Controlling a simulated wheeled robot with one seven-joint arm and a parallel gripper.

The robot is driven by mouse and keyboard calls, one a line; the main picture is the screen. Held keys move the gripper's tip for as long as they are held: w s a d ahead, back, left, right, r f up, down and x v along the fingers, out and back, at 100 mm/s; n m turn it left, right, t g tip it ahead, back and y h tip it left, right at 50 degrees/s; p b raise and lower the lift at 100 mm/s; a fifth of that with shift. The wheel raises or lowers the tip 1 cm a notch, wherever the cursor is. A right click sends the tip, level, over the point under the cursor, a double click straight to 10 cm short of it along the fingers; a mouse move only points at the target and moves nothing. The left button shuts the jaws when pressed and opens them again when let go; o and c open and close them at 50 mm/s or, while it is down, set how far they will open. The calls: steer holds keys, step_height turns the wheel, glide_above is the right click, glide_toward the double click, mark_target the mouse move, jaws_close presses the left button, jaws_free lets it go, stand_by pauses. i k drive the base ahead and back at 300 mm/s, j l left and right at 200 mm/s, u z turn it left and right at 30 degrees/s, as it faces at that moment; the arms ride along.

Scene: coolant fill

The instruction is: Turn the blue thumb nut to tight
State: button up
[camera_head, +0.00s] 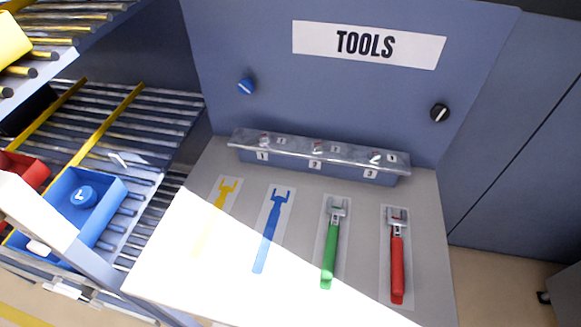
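A small round blue knob (246,87) with a white mark sits on the upright blue-grey panel, left of and below the TOOLS sign. It is the blue thing mounted here that could be the thumb nut, but I cannot read its setting. Another round blue part (83,197) with a white mark lies in a blue bin (112,212) at the left. A black knob (439,113) with a white pointer sits on the panel's right side. My gripper is not in view.
A grey table carries a green wrench (329,250) and a red wrench (397,265), beside flat yellow and blue wrench outlines. A metal-topped block (318,162) numbered 1 to 3 stands at the panel's foot. Roller shelves (150,130) are at the left.

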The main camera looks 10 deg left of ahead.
mark_target(246, 86)
steer(key=j+u, duration=0.2)
steer(key=u, duration=0.15)
steer(key=i+j+u, duration=0.15)
steer(key=u, duration=0.25)
steer(key=i+j+u, duration=0.1)
steer(key=u, duration=0.25)
steer(key=i+j, duration=0.05)
steer(key=j, duration=0.05)
